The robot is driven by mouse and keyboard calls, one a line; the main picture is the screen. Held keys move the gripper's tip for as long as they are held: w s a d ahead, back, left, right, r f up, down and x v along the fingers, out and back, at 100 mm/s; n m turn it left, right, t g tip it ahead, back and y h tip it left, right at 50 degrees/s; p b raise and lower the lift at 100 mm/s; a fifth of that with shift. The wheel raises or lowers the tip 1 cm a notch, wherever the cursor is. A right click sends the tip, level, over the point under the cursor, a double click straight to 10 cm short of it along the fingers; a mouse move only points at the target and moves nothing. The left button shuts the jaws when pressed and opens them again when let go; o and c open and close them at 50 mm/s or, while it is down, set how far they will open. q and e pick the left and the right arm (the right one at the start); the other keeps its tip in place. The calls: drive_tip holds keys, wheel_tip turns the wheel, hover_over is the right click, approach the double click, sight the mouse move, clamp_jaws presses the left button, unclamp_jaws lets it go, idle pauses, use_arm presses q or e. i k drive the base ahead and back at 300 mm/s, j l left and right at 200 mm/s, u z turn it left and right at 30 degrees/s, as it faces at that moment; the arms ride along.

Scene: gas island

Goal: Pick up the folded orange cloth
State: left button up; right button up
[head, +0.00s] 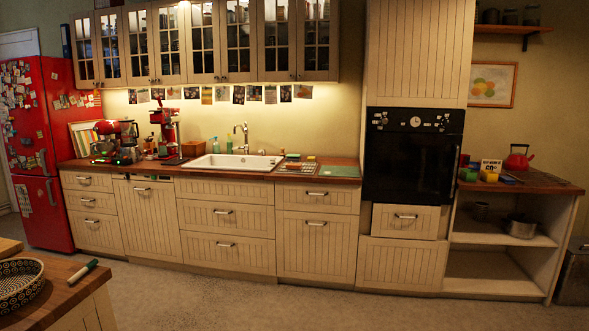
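I cannot clearly make out a folded orange cloth. A small flat orange-brown item (292,166) lies on the wooden counter just right of the white sink (232,164), but it is too small to tell if it is cloth. A brown box-like item (193,148) stands at the back of the counter, left of the sink. Neither of my grippers is in view.
A green board (340,171) lies on the counter near the black oven (410,160). A red kettle (518,158) stands on the right shelf unit. An island corner with a patterned bowl (18,282) is at lower left. The floor (270,305) ahead is clear.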

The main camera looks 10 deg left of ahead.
sight(298, 167)
drive_tip(key=i+j+u, duration=0.25)
drive_tip(key=i+u, duration=0.6)
drive_tip(key=i, duration=0.55)
drive_tip(key=i+j, duration=0.1)
drive_tip(key=i, duration=2.45)
drive_tip(key=i+z, duration=0.2)
drive_tip(key=i, duration=0.2)
drive_tip(key=i+j+z, duration=0.2)
drive_tip(key=i, duration=0.15)
